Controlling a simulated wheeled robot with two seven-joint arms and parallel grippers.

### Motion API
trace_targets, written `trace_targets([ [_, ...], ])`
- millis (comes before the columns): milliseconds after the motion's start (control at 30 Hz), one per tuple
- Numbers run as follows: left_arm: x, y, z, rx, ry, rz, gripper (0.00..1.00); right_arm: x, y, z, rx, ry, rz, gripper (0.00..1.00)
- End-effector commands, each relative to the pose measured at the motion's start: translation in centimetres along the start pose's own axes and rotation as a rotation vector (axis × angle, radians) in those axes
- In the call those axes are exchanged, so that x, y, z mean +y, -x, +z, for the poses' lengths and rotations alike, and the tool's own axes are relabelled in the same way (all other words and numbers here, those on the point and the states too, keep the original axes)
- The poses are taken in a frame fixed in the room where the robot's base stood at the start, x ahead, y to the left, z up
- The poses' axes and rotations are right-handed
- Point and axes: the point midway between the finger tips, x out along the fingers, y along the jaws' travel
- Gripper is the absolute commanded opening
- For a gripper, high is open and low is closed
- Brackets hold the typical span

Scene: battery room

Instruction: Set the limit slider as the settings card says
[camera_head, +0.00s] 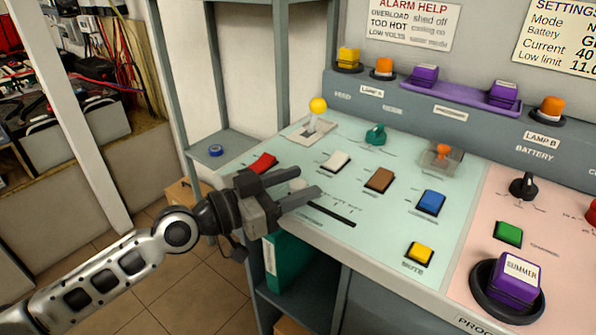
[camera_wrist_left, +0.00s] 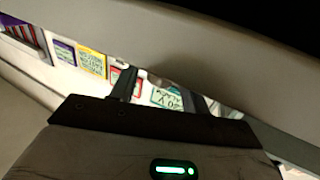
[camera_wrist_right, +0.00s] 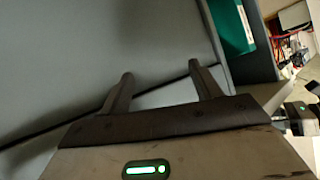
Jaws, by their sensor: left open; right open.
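The settings card (camera_head: 558,38) is on the back wall at the top right of the head view, cut off by the frame edge. Its lines read Mode, Battery, Current 40 and Low limit 11.0, with the ends cut. A black slot (camera_head: 332,214) runs across the front of the green panel. A pale knob (camera_head: 298,185) shows at its left end, between the fingers of my left gripper (camera_head: 302,182); contact cannot be told. That gripper is open, low over the panel's front edge. My right gripper (camera_wrist_right: 160,75) is open and empty, seen only in the right wrist view.
Red (camera_head: 262,163), white (camera_head: 336,161), brown (camera_head: 379,180), blue (camera_head: 431,201) and yellow (camera_head: 420,253) buttons surround the slot. A yellow-tipped lever (camera_head: 318,106) stands behind. A purple SUMMER block (camera_head: 514,279) is at the right. A green binder (camera_head: 287,260) stands below the panel.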

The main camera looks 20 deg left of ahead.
Motion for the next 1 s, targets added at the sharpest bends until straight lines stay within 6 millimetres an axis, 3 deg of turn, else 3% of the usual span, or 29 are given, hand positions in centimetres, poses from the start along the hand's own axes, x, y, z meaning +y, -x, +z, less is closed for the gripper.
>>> trace_targets([
  [367, 0.1, -0.8, 0.1, -0.001, 0.000, 0.001, 0.46, 0.1, 0.0, -0.1, -0.002, 0.000, 0.002, 0.64],
  [400, 0.0, -0.8, 0.1, -0.001, 0.000, 0.001, 0.44, 0.1, 0.0, -0.1, -0.002, 0.000, 0.002, 0.64],
  [567, 0.0, -0.8, 0.0, -0.001, 0.001, 0.001, 0.00, 0.1, 0.0, -0.1, -0.002, 0.000, 0.002, 0.64],
  [767, 0.8, -1.1, -0.3, -0.002, 0.005, 0.002, 0.00, 0.0, 0.6, -1.0, -0.004, 0.005, 0.005, 0.64],
  [1000, 4.5, -2.6, -0.5, -0.003, 0.008, 0.001, 0.00, 0.1, 1.7, -1.8, -0.044, 0.048, 0.029, 0.64],
])
